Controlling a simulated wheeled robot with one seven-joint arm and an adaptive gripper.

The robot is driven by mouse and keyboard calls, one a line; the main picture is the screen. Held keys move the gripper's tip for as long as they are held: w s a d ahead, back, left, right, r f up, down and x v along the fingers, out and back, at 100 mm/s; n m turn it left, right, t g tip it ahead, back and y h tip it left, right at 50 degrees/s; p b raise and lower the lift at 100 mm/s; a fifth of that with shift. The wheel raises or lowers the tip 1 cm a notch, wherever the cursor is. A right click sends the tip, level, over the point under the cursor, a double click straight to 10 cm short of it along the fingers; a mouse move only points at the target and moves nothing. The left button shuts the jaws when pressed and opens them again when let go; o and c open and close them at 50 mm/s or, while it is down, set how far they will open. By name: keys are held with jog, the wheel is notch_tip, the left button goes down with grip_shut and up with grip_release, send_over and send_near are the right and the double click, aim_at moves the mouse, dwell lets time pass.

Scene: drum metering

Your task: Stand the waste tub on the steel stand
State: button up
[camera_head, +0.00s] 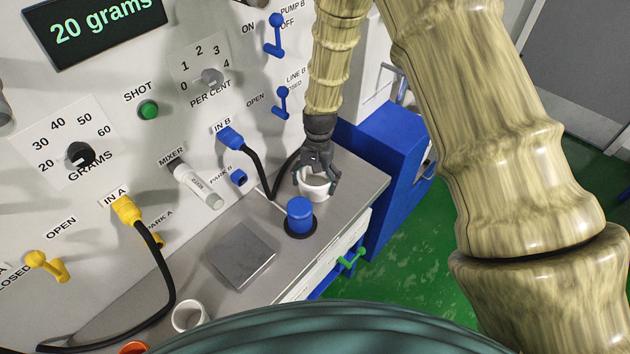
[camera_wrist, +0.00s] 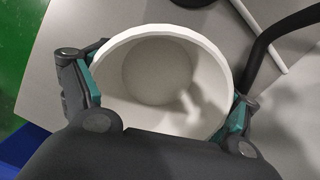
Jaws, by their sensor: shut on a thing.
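A white round tub (camera_head: 314,187), which I take for the waste tub, is at the far right end of the grey counter. My gripper (camera_head: 317,174) comes down over it and is shut on it. In the wrist view the open, empty tub (camera_wrist: 160,80) sits between the teal pads of my gripper (camera_wrist: 165,100), one on each side of its wall. I cannot tell whether its base touches the counter. The steel stand (camera_head: 241,254), a flat square plate, is on the counter toward the lower left, with nothing on it.
A blue cylinder on a black base (camera_head: 300,214) stands between the tub and the stand. A black hose (camera_head: 258,172) runs down from IN B near the tub. The white mixer (camera_head: 196,184) juts from the panel. A white cup (camera_head: 189,316) stands at the counter's near end.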

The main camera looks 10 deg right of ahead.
jog(key=shift+f, duration=0.15)
jog(key=o, duration=1)
jog(key=shift+c, duration=0.2)
jog(key=shift+w+r, duration=0.1)
jog(key=shift+r, duration=0.2)
